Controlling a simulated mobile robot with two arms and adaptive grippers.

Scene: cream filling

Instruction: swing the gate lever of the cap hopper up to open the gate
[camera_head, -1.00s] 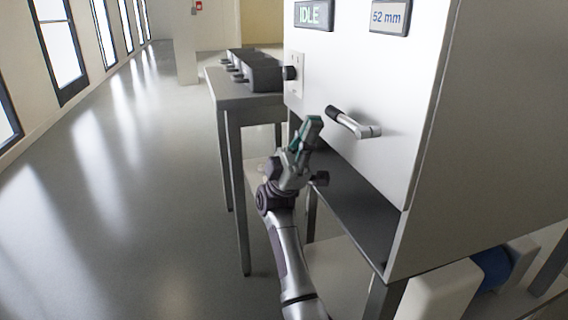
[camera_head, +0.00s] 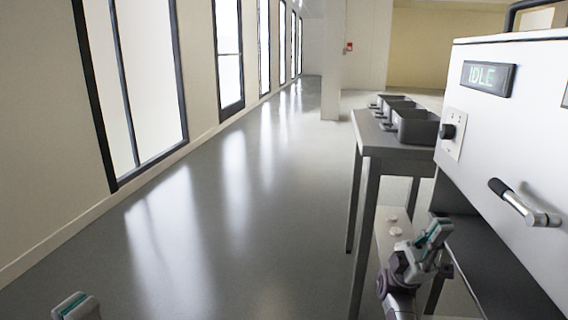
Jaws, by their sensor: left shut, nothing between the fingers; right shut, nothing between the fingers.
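A silver lever with a black grip (camera_head: 520,205) sticks out from the front of the white machine (camera_head: 480,150) at the right edge. Its grip end points left and slightly up. No label in view names it as the hopper's gate lever. My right gripper (camera_head: 438,233) is shut and empty, to the left of and below the lever in the picture, apart from it. My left gripper (camera_head: 76,303) is shut, at the bottom left corner, far from the machine and mostly cut off by the frame.
The machine has a lit IDLE display (camera_head: 488,77) and a black knob (camera_head: 447,131). Beside it a grey table (camera_head: 385,148) carries several dark bins (camera_head: 415,127). The floor (camera_head: 220,240) to the left is open.

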